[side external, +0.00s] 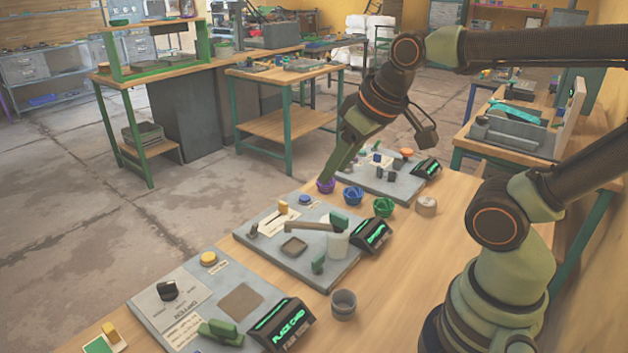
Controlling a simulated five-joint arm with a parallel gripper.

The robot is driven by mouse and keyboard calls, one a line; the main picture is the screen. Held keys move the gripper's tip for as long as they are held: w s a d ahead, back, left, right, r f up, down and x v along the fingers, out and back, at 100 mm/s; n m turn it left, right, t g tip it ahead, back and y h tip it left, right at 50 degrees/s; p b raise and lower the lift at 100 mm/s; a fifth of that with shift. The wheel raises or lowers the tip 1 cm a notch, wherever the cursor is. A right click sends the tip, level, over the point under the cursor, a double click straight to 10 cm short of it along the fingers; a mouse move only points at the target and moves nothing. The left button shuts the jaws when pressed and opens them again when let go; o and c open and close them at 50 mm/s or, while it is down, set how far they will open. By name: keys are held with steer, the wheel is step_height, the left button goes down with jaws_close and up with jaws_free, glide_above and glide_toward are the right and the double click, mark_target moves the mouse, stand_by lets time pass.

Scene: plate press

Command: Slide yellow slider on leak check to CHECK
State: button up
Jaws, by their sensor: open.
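A small pale-yellow upright piece (283,208), which looks like the slider, stands on a light label strip on the middle grey panel (262,247). I cannot read the label, so I cannot tell if this panel is the leak check. My gripper (378,163) is open and empty, spread wide above the far panel (380,180). Its long finger points down close to a purple knob-like piece (325,186), and I cannot tell if they touch. The gripper is behind and to the right of the yellow piece, apart from it.
The middle panel also carries a white cup (336,242), a brown bar and a green-lit display (374,235). Blue (353,195) and green (383,207) pieces stand behind it. A nearer panel (190,290) has a black knob. A grey cup (343,304) stands at the front.

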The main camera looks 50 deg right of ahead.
steer(key=w+d+r+g, duration=0.2)
steer(key=w, duration=0.5)
steer(key=g, duration=0.4)
glide_above(283, 203)
step_height(283, 203, down, 12)
steer(key=r, duration=0.1)
step_height(283, 203, down, 12)
steer(key=shift+w+f, duration=0.1)
steer(key=shift+f, duration=0.1)
jaws_close()
stand_by(0.7)
